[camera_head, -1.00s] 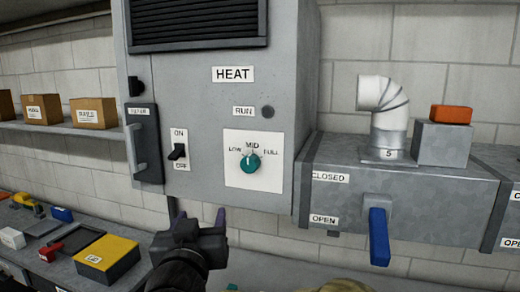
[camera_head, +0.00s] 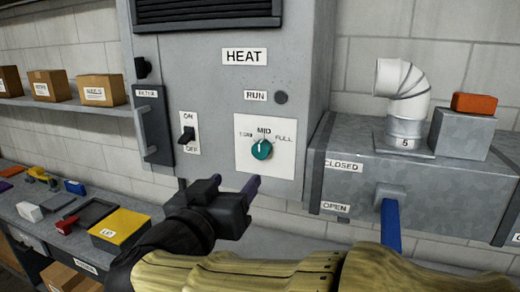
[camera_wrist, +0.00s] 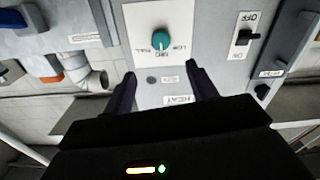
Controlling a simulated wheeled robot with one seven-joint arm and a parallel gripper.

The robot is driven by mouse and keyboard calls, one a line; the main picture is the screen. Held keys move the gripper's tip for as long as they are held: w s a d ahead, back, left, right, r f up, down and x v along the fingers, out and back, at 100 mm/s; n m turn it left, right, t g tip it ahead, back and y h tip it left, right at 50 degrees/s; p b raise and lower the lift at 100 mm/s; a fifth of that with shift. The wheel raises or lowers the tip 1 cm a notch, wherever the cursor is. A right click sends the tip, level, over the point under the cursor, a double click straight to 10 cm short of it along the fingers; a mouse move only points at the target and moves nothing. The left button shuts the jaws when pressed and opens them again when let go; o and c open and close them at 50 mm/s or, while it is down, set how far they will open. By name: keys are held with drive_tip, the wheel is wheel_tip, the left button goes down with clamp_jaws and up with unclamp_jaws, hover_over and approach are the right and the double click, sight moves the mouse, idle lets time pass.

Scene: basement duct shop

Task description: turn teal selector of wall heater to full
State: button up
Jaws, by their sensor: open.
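The teal selector (camera_head: 262,149) is a round knob on a white plate (camera_head: 283,165) marked LOW, MID and FULL, on the front of the grey wall heater (camera_head: 225,110). Its white pointer mark points up toward MID. In the wrist view, which shows the heater upside down, the selector (camera_wrist: 160,42) lies beyond the fingertips, between their lines. My gripper (camera_head: 233,184) is open and empty, below the plate in the head view and apart from the selector. Its two fingers also show in the wrist view (camera_wrist: 160,80).
An ON/OFF switch (camera_head: 187,136) sits left of the plate. A duct box (camera_head: 440,195) with a blue lever (camera_head: 391,226) stands to the right. A bench with a yellow box (camera_head: 119,230) is at lower left.

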sight(259, 152)
drive_tip(key=p+x, duration=0.4)
drive_tip(key=x, duration=1)
drive_tip(key=shift+w+p, duration=0.25)
drive_tip(key=shift+p, duration=0.05)
drive_tip(key=shift+s, duration=0.1)
drive_tip(key=c, duration=1)
